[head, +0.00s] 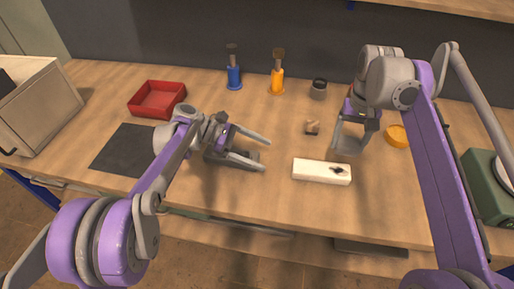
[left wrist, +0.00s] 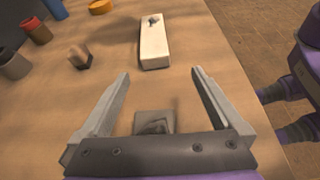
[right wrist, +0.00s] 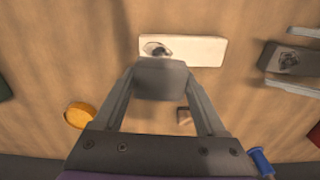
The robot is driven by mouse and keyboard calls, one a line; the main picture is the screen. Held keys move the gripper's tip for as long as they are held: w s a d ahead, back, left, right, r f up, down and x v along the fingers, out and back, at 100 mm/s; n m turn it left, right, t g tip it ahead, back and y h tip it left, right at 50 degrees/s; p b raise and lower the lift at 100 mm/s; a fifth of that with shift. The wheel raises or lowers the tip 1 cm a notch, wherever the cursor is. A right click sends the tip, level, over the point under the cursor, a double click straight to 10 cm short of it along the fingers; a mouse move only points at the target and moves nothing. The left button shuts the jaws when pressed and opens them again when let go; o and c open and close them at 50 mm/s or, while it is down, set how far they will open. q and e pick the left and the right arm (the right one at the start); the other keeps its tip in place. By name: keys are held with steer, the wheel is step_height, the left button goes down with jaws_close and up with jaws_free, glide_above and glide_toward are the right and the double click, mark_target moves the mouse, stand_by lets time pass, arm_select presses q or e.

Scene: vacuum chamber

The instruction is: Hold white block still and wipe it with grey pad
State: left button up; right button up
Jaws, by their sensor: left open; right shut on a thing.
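The white block (head: 322,172) lies flat on the table with a dark smudge on its top near one end. It also shows in the left wrist view (left wrist: 154,45) and the right wrist view (right wrist: 205,52). My right gripper (head: 350,142) is shut on the grey pad (right wrist: 160,78), holding it beyond the block's smudged end, apart from it in the head view. My left gripper (head: 266,153) is open and empty, its fingers pointing toward the block's plain end, with a gap between. The smudge (right wrist: 157,50) is close to the pad in the right wrist view.
A small brown block (head: 312,127) lies behind the white block. A dark grey piece (left wrist: 153,122) sits below my left gripper, partly hidden. The table's front edge is near.

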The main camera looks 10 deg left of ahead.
mark_target(299, 165)
arm_select(q)
steer(key=shift+w+a+n, duration=0.2)
steer(key=shift+w+n, duration=0.1)
steer(key=shift+w, duration=0.1)
steer(key=shift+w+d, duration=0.1)
steer(key=x, duration=1.1)
steer(key=shift+w+d, duration=0.1)
steer(key=shift+d, duration=0.3)
jaws_close()
